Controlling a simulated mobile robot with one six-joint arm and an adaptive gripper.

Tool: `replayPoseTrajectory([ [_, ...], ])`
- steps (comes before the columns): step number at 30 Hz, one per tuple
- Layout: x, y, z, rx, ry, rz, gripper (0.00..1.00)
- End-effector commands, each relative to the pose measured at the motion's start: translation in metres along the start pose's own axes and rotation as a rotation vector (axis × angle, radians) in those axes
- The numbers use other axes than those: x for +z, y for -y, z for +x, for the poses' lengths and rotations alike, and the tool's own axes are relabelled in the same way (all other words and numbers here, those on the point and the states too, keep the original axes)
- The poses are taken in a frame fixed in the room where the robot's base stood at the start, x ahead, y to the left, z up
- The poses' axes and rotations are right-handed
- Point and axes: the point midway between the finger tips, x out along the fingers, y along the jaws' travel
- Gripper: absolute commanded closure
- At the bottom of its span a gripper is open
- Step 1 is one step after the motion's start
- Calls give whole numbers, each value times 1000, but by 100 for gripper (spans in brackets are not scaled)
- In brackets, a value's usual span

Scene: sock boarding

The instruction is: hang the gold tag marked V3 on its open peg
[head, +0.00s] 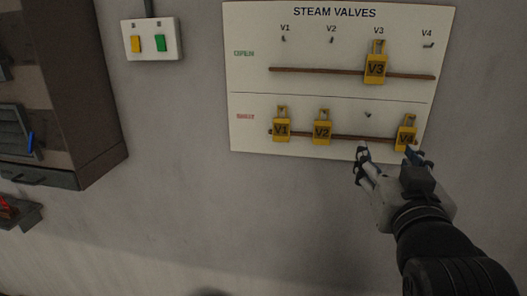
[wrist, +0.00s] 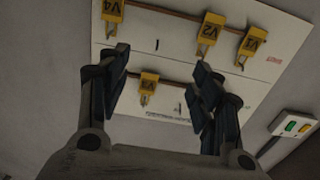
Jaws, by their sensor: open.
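The gold V3 tag (head: 376,68) hangs upright in the upper OPEN row of the white board (head: 300,88), under the V3 label, at its peg. In the wrist view, which shows the board upside down, the V3 tag (wrist: 149,88) appears between my fingers but farther off, at the board. My gripper (head: 387,150) is open and empty below the board's lower right part. One finger overlaps the bottom of the V4 tag (head: 406,133) in the head view. My open fingers (wrist: 160,65) also show in the wrist view. The V3 peg (head: 368,114) in the lower row is bare.
The V1 tag (head: 282,129) and V2 tag (head: 322,132) hang in the lower row. Brown rails (head: 320,71) cross both rows. A switch box (head: 152,40) is left of the board, and a dark cabinet (head: 95,90) is at far left. The wall below the board is clear.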

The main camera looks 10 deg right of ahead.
Motion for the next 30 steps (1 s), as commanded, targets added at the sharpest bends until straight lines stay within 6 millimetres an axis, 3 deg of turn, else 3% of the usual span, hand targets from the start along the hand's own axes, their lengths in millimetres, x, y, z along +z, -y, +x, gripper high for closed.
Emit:
replayPoseTrajectory([
  [6, 46, 9, -5, -16, 119, -1, 41],
  [12, 78, 16, -12, -28, 211, -5, 41],
  [24, 104, 21, -19, -40, 289, -11, 41],
  [26, 120, 25, -23, -49, 328, -14, 41],
  [30, 192, 40, -51, -89, 523, -33, 41],
])
